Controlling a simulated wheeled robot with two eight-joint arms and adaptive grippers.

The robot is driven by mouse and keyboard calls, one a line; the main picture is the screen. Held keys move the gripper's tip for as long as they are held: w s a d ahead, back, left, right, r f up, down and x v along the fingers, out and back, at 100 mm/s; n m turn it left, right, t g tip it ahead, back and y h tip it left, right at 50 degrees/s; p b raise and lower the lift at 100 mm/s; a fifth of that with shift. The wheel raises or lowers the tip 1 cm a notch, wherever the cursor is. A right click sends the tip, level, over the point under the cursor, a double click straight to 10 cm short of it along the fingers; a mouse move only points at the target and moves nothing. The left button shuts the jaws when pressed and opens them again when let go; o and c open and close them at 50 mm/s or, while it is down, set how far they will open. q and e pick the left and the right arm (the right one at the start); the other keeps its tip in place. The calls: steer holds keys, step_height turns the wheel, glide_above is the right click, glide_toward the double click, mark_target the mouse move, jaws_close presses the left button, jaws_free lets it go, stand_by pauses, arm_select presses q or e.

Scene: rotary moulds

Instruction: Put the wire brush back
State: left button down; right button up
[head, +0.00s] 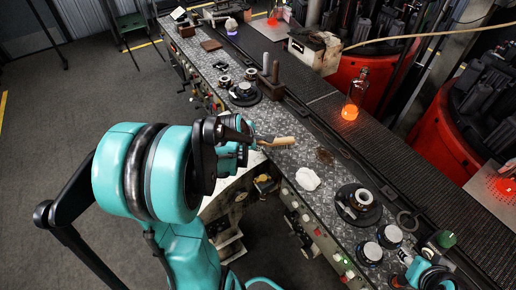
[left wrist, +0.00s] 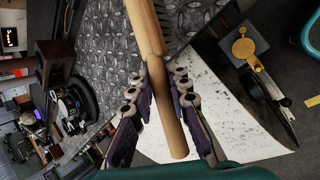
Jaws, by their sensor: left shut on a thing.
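The wire brush (head: 278,142) has a pale wooden handle and a bristled head. My left gripper (head: 255,142) is shut on it, and the brush points to the right over the near edge of the diamond-plate bench top (head: 290,162). In the left wrist view the brush handle (left wrist: 168,110) runs between the two fingers of the left gripper (left wrist: 158,84), with bristles showing at the top edge. Whether the brush touches the plate is unclear. A teal part of my right arm shows at the bottom right, but its gripper does not.
A round mould (head: 358,203) stands to the right, another (head: 244,92) farther back. A glowing orange bottle (head: 350,108) stands on the dark slatted strip behind.

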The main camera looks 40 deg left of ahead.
arm_select(q)
step_height(320, 180, down, 2)
steer(key=shift+f+b, duration=0.1)
steer(key=shift+b, duration=0.2)
steer(key=c, duration=1.4)
jaws_free()
steer(key=shift+c, duration=0.2)
